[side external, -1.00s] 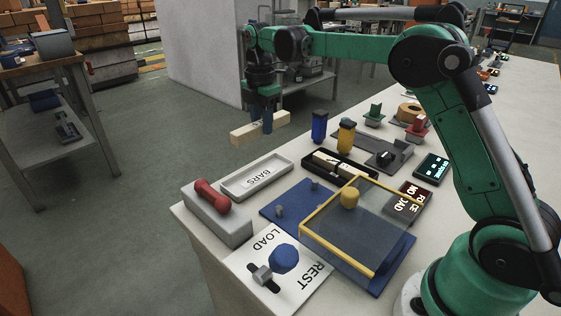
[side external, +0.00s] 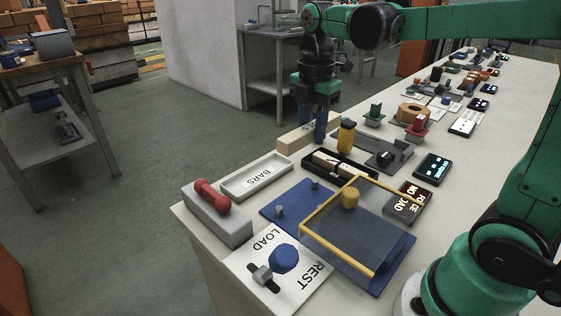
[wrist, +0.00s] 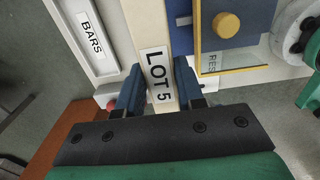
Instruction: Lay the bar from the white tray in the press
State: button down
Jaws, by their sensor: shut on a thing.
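A pale bar (side external: 292,139) is held in my gripper (side external: 322,128), raised beyond the black tray in the side view. In the wrist view the bar (wrist: 139,28) runs between the blue fingers of my gripper (wrist: 157,88), with a "LOT 5" label facing up. The white tray (side external: 229,190), marked BARS, looks empty; it also shows in the wrist view (wrist: 97,66). The press has a blue base (side external: 268,208) with two short grey pegs on its open left part. A clear guard with a yellow frame (side external: 335,256) and yellow knob covers its right part.
A black tray (side external: 369,177) holding a pale labelled piece lies behind the press. A grey block with a red handle (side external: 208,197) and a LOAD/REST plate (side external: 307,292) with a blue knob are in front.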

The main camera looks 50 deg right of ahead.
notch_tip(320, 180, down, 14)
jog(key=shift+r, duration=0.1)
dwell(0.4)
jog(key=shift+f, duration=0.65)
jog(key=c, duration=0.5)
grip_release()
jog(key=shift+c, duration=0.2)
jog(key=shift+r, duration=0.1)
